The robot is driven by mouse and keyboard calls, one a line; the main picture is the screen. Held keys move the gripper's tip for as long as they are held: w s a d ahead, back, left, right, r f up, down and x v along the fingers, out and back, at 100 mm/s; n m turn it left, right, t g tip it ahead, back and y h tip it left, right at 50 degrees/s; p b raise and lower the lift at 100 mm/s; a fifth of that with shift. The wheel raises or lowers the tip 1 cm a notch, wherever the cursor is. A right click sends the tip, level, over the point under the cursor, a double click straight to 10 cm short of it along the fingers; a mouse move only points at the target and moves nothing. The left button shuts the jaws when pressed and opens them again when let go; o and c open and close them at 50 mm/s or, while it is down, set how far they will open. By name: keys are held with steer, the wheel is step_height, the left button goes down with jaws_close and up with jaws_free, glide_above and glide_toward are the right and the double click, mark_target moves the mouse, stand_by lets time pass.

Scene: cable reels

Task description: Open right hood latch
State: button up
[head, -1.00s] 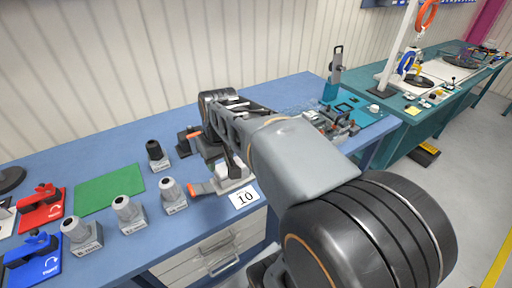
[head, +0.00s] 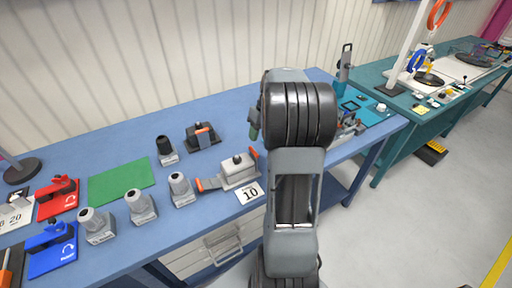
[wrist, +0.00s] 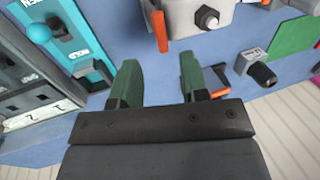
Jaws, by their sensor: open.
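The grey hood (head: 238,170) sits on the blue bench, with a dark knob on top and an orange lever at each side. The right hood latch (head: 254,153) is the orange lever at its right end, close to my arm. In the wrist view the hood (wrist: 190,20) is at the top edge, with the right latch (wrist: 160,31) upright at its left side. My gripper (wrist: 157,75) has green fingers, spread apart and empty, with the latch beyond the gap between them. In the head view my arm hides most of the gripper (head: 254,123).
A dark clamp with an orange lever (head: 203,136) stands behind the hood. Several grey connectors (head: 181,189) and a green mat (head: 121,181) lie to the left. A "10" card (head: 249,192) lies in front. A teal panel (wrist: 75,42) is close on the wrist view's left.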

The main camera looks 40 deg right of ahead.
steer(key=x, duration=0.6)
steer(key=shift+f+p, duration=0.2)
steer(key=shift+p, duration=0.1)
steer(key=shift+c, duration=0.5)
jaws_close()
